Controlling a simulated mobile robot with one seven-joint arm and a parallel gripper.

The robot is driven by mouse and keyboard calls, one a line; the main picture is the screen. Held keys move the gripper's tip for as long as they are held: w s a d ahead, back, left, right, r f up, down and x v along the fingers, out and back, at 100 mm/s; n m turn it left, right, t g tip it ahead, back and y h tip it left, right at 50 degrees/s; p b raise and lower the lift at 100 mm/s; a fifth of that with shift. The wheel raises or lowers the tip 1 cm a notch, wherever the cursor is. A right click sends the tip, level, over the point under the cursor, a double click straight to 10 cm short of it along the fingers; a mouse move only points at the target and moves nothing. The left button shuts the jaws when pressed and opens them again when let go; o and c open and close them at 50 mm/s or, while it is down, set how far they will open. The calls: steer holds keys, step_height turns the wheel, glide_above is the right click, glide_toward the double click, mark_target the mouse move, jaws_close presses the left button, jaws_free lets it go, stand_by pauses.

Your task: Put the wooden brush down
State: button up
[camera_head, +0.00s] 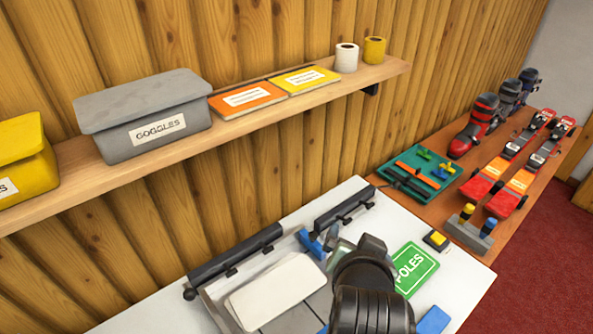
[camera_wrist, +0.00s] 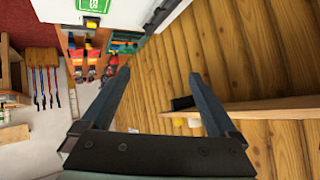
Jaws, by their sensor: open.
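I cannot make out a wooden brush in either view. My gripper (camera_wrist: 159,71) shows in the wrist view with its two dark fingers spread wide apart. Nothing is held between them; the plank wall shows through the gap. In the head view my dark arm rises at the bottom centre in front of the white bench top (camera_head: 455,290). It hides part of the bench and of the green POLES sign (camera_head: 417,268). The gripper's fingers cannot be made out there.
A shelf (camera_head: 235,128) on the plank wall carries a grey GOGGLES box (camera_head: 155,125), flat packs and two rolls. Boots and bindings stand at the far right.

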steer(key=w+a+r+n+t, duration=0.1)
steer(key=w+a+r+t, duration=0.15)
steer(key=r, duration=0.65)
steer(key=w+a+r+n+t, duration=0.1)
steer(key=r+t, duration=0.3)
steer(key=r, duration=0.5)
steer(key=s+a+r+n+t, duration=0.1)
steer(key=s+a+r+t, duration=0.1)
steer(key=r, duration=0.7)
steer(key=s+a+r+n+t+y, duration=0.1)
steer(key=s+a+r+t, duration=0.1)
steer(key=s+r+t, duration=0.3)
steer(key=s+a+r+n+t+y, duration=0.1)
steer(key=s+r, duration=0.5)
steer(key=r, duration=0.7)
steer(key=shift+a+n+t, duration=0.6)
steer(key=shift+a+t, duration=0.25)
steer(key=shift+t, duration=0.3)
